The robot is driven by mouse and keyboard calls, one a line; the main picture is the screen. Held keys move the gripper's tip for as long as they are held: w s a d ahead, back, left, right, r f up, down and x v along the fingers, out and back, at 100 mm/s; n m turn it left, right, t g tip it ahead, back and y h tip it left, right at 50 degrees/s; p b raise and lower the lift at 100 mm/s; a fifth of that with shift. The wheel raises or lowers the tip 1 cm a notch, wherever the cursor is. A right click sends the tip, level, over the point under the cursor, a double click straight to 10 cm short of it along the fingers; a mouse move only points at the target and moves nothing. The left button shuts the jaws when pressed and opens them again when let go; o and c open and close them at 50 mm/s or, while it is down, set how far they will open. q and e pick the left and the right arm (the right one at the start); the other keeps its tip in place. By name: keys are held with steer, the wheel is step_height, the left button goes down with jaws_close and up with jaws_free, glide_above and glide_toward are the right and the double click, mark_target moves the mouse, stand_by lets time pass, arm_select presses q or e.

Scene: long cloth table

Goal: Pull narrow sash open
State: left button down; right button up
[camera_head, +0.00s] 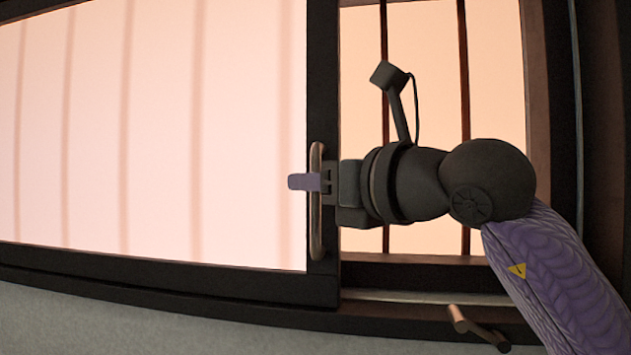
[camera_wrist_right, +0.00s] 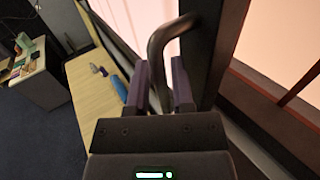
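The sash (camera_head: 160,130) is a pale, glowing panel in a dark frame, filling the left of the head view. Its right stile carries an upright bronze bar handle (camera_head: 316,235), also in the wrist view (camera_wrist_right: 157,45). My right gripper (camera_head: 308,182) reaches in from the right at the handle's mid-height. The fingers partly hide the bar. My left gripper is not in view.
Right of the stile, an orange-lit panel (camera_head: 430,60) with dark vertical bars shows behind my right arm. A second bronze handle (camera_head: 475,325) is at the lower right. The wrist view shows a pale wooden surface (camera_wrist_right: 95,105) with a blue item (camera_wrist_right: 119,87), and a cluttered desk (camera_wrist_right: 35,75).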

steer(key=b+v, duration=0.4)
steer(key=v, duration=0.6)
steer(key=shift+w, duration=0.1)
